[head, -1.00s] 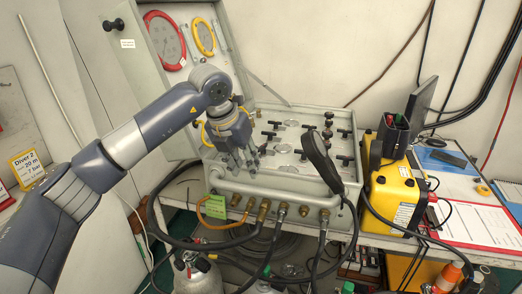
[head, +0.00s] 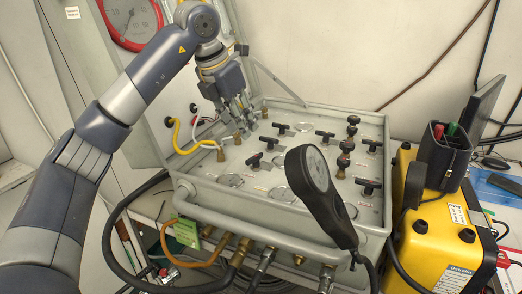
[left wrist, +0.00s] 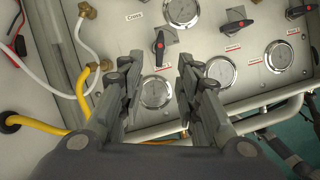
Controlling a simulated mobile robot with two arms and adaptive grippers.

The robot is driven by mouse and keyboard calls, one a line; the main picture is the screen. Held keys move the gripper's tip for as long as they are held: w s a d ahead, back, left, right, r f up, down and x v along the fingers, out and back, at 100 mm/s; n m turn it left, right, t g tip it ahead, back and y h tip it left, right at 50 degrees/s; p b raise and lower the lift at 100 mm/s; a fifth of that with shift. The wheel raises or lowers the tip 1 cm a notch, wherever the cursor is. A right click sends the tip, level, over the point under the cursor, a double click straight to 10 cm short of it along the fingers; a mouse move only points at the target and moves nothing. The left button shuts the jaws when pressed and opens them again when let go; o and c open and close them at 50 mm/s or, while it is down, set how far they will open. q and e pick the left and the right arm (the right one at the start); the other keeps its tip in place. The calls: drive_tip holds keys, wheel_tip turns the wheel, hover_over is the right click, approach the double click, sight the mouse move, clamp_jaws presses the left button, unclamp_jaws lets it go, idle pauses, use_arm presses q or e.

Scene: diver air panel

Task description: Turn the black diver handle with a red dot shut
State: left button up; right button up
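The panel (head: 215,205) carries several black T-shaped handles. In the left wrist view, one black handle with a red dot (left wrist: 160,48) sits ahead of the gap between my fingers. Another black handle with a red dot (left wrist: 229,26) is to its right, and a third (left wrist: 302,10) is at the right edge. I cannot read which label is the diver's. My left gripper (head: 241,111) is over the back left of the panel. In the left wrist view my gripper (left wrist: 158,72) is open and empty, its fingers apart. My right gripper is out of view.
A black paddle-shaped device (head: 318,182) stands over the panel's front. Yellow and white hoses (head: 187,150) run at the panel's left. A yellow case (head: 440,235) is at the right. Round gauges (left wrist: 183,10) sit among the handles.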

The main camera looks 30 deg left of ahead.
use_arm(q)
approach(255, 156)
drive_tip(key=f, duration=0.2)
drive_tip(key=x, duration=0.4)
drive_tip(key=shift+w+d+p, duration=0.1)
drive_tip(key=shift+w+p, duration=0.2)
drive_tip(key=shift+x, duration=0.8)
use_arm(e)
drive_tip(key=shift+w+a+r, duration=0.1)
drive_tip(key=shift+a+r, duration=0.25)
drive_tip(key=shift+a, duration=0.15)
use_arm(q)
drive_tip(key=shift+c, duration=0.2)
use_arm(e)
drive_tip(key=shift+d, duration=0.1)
use_arm(q)
clamp_jaws()
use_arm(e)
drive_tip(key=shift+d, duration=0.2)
